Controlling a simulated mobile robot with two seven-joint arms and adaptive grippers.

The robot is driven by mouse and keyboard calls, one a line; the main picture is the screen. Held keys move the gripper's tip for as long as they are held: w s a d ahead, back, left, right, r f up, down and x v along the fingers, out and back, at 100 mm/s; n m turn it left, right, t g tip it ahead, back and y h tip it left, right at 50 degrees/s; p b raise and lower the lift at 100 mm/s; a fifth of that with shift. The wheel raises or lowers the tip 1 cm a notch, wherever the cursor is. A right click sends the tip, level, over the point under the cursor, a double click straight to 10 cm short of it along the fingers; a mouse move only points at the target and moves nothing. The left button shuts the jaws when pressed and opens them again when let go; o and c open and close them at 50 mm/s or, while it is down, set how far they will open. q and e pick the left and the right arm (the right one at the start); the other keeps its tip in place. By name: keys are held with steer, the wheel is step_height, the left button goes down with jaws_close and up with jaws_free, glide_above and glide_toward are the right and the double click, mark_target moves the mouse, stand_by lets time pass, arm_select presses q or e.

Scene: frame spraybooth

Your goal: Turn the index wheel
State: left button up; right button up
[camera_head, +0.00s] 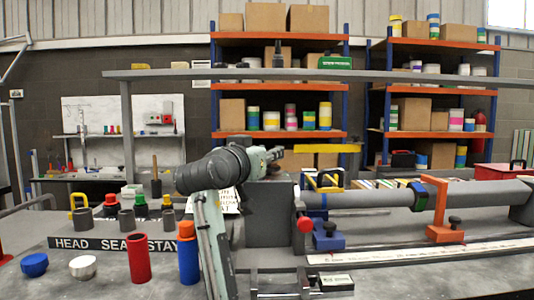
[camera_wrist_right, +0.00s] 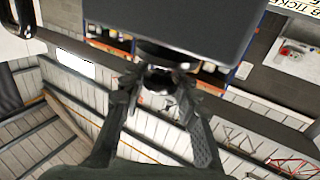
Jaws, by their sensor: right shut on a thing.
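My right arm rises at the middle of the head view and bends toward a dark grey block (camera_head: 267,213). Its gripper (camera_wrist_right: 158,88) shows in the right wrist view with both fingers closed in on a small, round, dark and metallic part. This part (camera_wrist_right: 158,76) sits right at the edge of the dark block and appears to be the index wheel. The fingers cover its sides, so its markings and angle cannot be read. In the head view my arm hides the wheel. My left gripper is not in view.
A red-knobbed lever (camera_head: 304,224) and a blue clamp (camera_head: 327,237) stand right of the block, beside a long grey tube (camera_head: 375,198) with an orange bracket (camera_head: 438,208). A red cylinder (camera_head: 138,258) and a blue, orange-topped bottle (camera_head: 188,254) stand at front left.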

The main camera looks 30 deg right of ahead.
steer(key=o, duration=1.2)
steer(key=shift+c, duration=0.2)
steer(key=v, duration=1.2)
steer(key=shift+c, duration=0.3)
